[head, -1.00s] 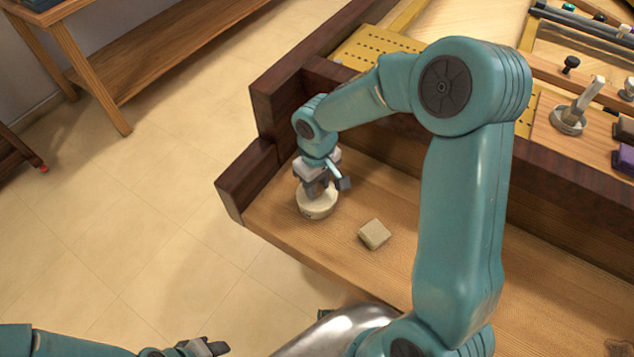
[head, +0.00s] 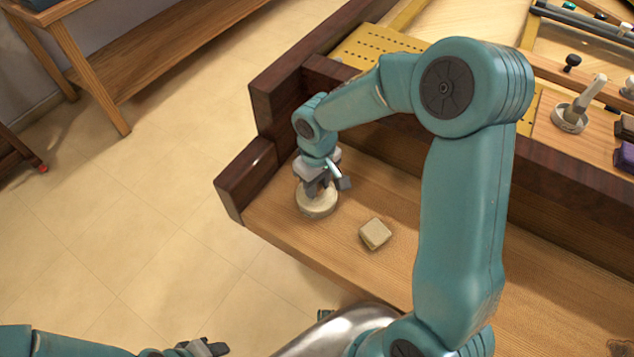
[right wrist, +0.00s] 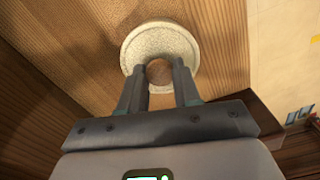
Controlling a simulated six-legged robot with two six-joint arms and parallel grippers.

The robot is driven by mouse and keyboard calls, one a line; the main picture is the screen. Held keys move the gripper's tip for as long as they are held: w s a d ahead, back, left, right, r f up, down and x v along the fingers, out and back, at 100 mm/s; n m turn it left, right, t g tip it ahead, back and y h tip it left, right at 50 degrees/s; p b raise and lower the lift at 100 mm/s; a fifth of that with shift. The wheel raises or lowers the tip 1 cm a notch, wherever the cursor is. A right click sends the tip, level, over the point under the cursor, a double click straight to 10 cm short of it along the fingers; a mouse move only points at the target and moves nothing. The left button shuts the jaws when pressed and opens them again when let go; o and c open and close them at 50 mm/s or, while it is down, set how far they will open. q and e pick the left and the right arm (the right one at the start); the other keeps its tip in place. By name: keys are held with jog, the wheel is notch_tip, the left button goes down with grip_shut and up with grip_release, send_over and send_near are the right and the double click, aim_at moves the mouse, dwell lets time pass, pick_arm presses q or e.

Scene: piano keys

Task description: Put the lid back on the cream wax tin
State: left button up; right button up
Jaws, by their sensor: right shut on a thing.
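The round cream wax tin (head: 318,207) stands on the wooden ledge near its left end. In the right wrist view, a speckled cream disc with a raised rim, the lid (right wrist: 160,38), has a brown round knob (right wrist: 159,74) at its middle. My right gripper (head: 318,188) is above the tin, pointing down. In the right wrist view its fingers (right wrist: 159,68) are shut on the knob from both sides. The lid and tin look in line, but I cannot tell whether the lid is fully seated. My left gripper (head: 207,348) is empty, low at the left, away from the tin.
A small tan block (head: 375,233) lies on the ledge (head: 430,270) to the right of the tin. A dark wooden end block (head: 248,180) bounds the ledge on the left. Tools and a white-handled piece (head: 572,115) lie farther back on the right.

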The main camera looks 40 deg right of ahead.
dwell(0.6)
dwell(0.3)
jog(key=o, duration=1.6)
jog(key=shift+r+p, duration=2.45)
jog(key=shift+r, duration=1.05)
jog(key=shift+c, duration=0.4)
